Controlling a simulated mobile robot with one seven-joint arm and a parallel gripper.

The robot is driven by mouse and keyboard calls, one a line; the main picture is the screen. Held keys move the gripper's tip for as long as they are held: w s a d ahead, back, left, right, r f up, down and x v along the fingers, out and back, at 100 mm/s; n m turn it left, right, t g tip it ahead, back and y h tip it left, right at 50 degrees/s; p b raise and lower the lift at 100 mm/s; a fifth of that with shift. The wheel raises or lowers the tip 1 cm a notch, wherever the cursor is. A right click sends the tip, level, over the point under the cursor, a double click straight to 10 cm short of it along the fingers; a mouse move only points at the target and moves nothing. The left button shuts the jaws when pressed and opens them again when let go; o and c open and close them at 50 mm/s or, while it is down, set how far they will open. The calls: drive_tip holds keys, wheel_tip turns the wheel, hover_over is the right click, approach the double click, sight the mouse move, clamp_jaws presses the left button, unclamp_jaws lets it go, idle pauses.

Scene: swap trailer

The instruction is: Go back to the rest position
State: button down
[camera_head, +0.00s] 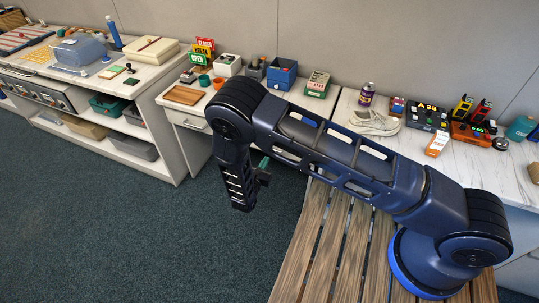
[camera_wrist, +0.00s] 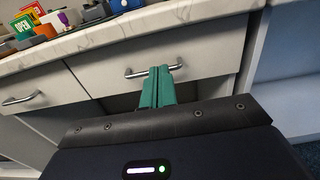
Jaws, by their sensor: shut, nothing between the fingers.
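My gripper (camera_wrist: 158,88) shows in the wrist view with its two green fingers pressed together and nothing between them. It faces a drawer front with a metal handle (camera_wrist: 153,71), which lies behind the fingertips in the picture. I cannot tell the gap between them. In the head view my arm reaches left from its base over the wooden slats, and its forearm hangs down in front of the counter. The gripper (camera_head: 264,168) is only partly seen there, beside the forearm.
A marble-topped counter (camera_head: 508,184) carries an open sign (camera_head: 197,59), a blue box (camera_head: 282,73), a purple can (camera_head: 366,94), a wooden tray (camera_head: 184,95) and several small items. A shelf unit (camera_head: 140,85) stands at left. The carpet (camera_head: 120,235) at front left is clear. Wooden slats (camera_head: 333,240) lie below my arm.

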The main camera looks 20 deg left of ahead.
drive_tip(key=shift+s, duration=0.2)
drive_tip(key=w+d+r+m+g+h, duration=0.45)
drive_tip(key=w+d+r+m, duration=0.35)
drive_tip(key=d+r, duration=0.4)
drive_tip(key=w+d+r+m+g+h, duration=0.5)
drive_tip(key=w+d+r, duration=0.4)
drive_tip(key=r, duration=0.5)
drive_tip(key=s+d+r+m+g+y, duration=0.2)
drive_tip(key=d+r+m+g, duration=0.2)
drive_tip(key=d+r+m, duration=0.7)
drive_tip(key=s+d+r+m+g+y, duration=0.25)
drive_tip(key=d+r, duration=0.45)
drive_tip(key=d, duration=1)
drive_tip(key=s+d+r+m+t+y, duration=0.1)
drive_tip(key=s+d+r+m, duration=0.3)
drive_tip(key=s, duration=0.4)
drive_tip(key=s+d+r+m+t+y, duration=0.1)
drive_tip(key=s+d+r+m+y, duration=0.3)
drive_tip(key=s, duration=0.3)
drive_tip(key=shift+s+d+r+m+t, duration=0.25)
drive_tip(key=shift+s+d+m+t, duration=0.1)
drive_tip(key=shift+d+m, duration=0.5)
